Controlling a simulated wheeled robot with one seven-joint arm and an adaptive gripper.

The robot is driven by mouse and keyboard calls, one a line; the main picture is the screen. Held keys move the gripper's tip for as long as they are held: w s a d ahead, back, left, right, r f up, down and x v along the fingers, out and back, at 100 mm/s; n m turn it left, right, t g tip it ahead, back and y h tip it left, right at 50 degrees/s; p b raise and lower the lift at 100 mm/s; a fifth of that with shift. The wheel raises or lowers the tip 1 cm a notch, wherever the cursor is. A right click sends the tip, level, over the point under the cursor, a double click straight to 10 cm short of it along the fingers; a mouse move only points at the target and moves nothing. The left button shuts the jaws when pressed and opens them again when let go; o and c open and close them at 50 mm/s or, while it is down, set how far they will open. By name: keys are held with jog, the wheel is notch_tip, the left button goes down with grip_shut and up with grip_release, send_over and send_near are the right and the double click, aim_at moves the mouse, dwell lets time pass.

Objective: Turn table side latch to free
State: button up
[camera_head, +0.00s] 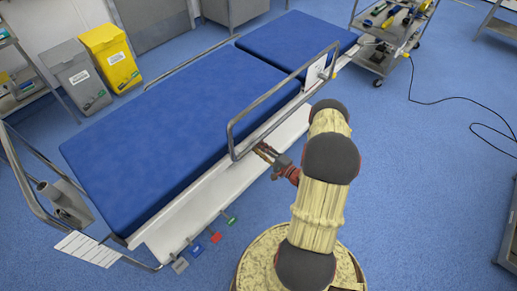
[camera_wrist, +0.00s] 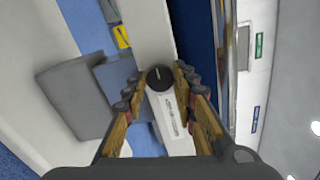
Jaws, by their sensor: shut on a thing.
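The operating table (camera_head: 150,150) has blue pads and a white side with a metal side rail (camera_head: 232,140). In the wrist view the side latch (camera_wrist: 172,120) is a white bar with small lettering, and a round black knob (camera_wrist: 160,77) with a line mark sits at its far end. My gripper (camera_wrist: 159,75) has one finger on each side of the latch and is shut on it. In the head view my gripper (camera_head: 264,152) is at the table's near side, just under the rail's lower end. The latch itself is hidden there.
Coloured pedals (camera_head: 214,237) stand out low at the table's near left. Grey and yellow bins (camera_head: 110,57) are behind the table. A tool trolley (camera_head: 395,30) stands at the far right, with a black cable on the floor. Floor to the right is mostly clear.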

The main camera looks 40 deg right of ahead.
jog(key=o, duration=1.2)
jog(key=shift+c, duration=0.2)
jog(key=s, duration=1.2)
jog(key=shift+d, duration=0.45)
